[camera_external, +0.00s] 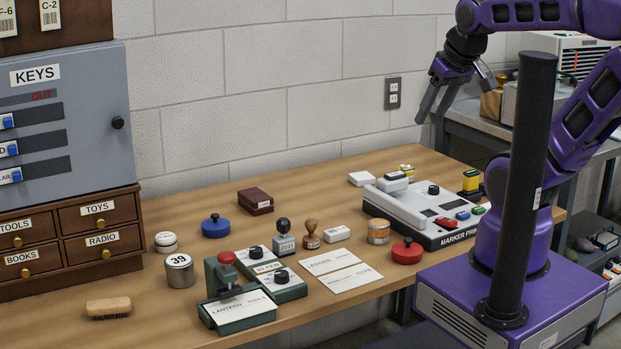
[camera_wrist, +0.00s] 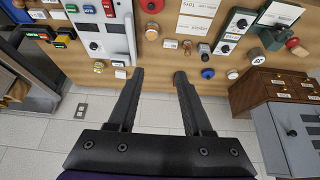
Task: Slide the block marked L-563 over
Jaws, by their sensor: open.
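I cannot read the marking L-563 on anything in either view. Small block-like things are a white block (camera_external: 337,233) in the middle of the desk, another white block (camera_external: 361,179) near the wall behind the printer, and a dark red block (camera_external: 255,204) with a small label near the wall. My gripper (camera_external: 431,118) is raised above the back right of the desk, apart from everything. In the wrist view my gripper (camera_wrist: 158,76) is open and empty, its two black fingers spread, with the desk edge and wall beyond.
A marker printer (camera_external: 409,210) stands at the right of the desk. Stamps, a blue round thing (camera_external: 215,227), a red round thing (camera_external: 407,252), a tin (camera_external: 179,271) and cards (camera_external: 330,262) crowd the middle. A key cabinet (camera_external: 72,130) on drawers stands left.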

